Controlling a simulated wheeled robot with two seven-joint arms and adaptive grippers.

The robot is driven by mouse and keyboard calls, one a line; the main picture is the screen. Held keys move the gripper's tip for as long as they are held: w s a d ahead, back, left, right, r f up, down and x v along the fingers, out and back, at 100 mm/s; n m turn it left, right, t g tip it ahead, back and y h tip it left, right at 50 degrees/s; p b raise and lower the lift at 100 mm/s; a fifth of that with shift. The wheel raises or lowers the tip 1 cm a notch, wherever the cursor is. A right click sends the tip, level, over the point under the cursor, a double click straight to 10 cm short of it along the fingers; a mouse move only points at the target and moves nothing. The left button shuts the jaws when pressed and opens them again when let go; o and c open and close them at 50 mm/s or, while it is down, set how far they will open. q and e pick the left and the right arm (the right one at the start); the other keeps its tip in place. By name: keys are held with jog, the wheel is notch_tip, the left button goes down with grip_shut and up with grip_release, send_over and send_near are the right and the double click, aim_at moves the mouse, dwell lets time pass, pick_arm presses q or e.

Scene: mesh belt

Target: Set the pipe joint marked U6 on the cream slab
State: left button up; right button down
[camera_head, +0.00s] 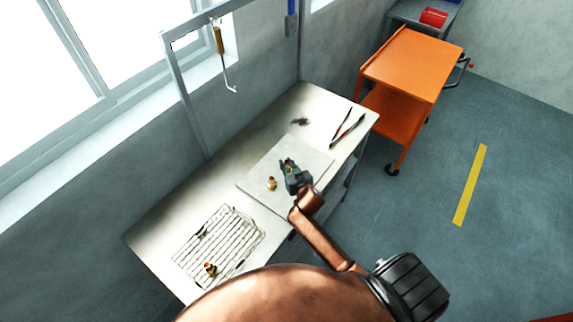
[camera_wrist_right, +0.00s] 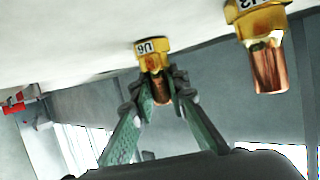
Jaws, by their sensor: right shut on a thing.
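My right gripper (camera_head: 289,168) is shut on a brass and copper pipe joint (camera_wrist_right: 153,58) whose white tag reads U6, upside down in the wrist view. The joint sits between the fingertips, over the cream slab (camera_head: 312,158) on the table. In the wrist view its brass end is at the pale surface; I cannot tell whether it touches. A second pipe joint (camera_head: 272,184) stands on the slab to the left of my gripper; in the wrist view it (camera_wrist_right: 262,30) has a tag partly cut off. My left gripper is not in view.
A wire mesh (camera_head: 240,228) lies at the table's near left with another pipe joint (camera_head: 210,268) on it. An orange cart (camera_head: 410,65) stands to the right.

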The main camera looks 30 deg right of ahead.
jog(key=shift+f, duration=0.15)
jog(key=c, duration=1.9)
grip_release()
jog(key=shift+r, duration=0.2)
jog(key=v, duration=1.2)
